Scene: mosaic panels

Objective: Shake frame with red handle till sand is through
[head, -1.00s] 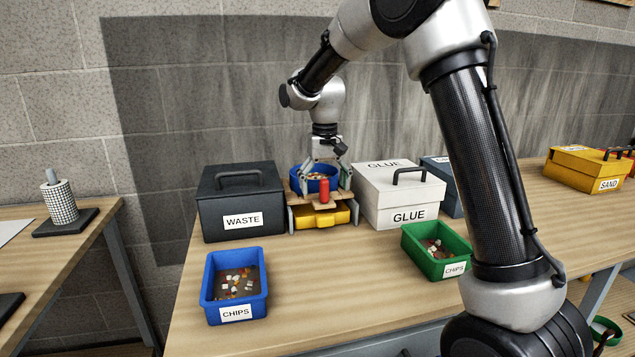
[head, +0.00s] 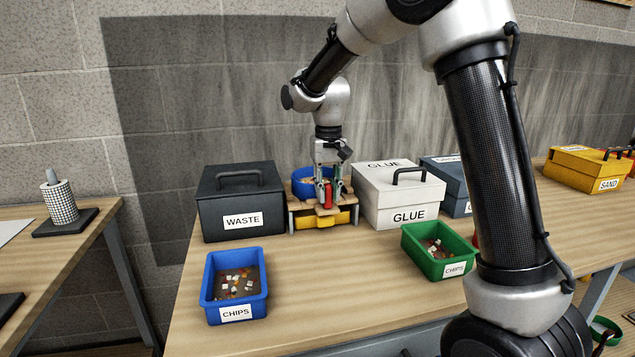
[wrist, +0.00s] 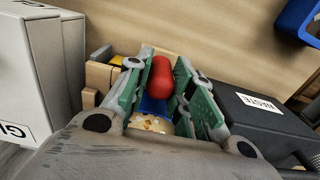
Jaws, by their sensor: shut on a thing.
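The frame is a small wooden stand (head: 300,217) on the bench, with a round blue sieve (head: 304,181) on top and a yellow tray (head: 342,218) underneath. Its upright red handle (head: 328,199) is at the front. My gripper (head: 328,188) is shut on the red handle, with one finger on each side. In the wrist view the red handle (wrist: 160,75) shows between the green finger pads. Light pieces (wrist: 150,123) show in the sieve there. Much of the sieve is hidden behind my gripper, and I cannot tell how much sand is in it.
A dark WASTE box (head: 240,200) stands close on the left and a white GLUE box (head: 400,195) close on the right. A blue CHIPS bin (head: 262,270) and a green CHIPS bin (head: 438,268) stand in front. The bench between the bins is clear.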

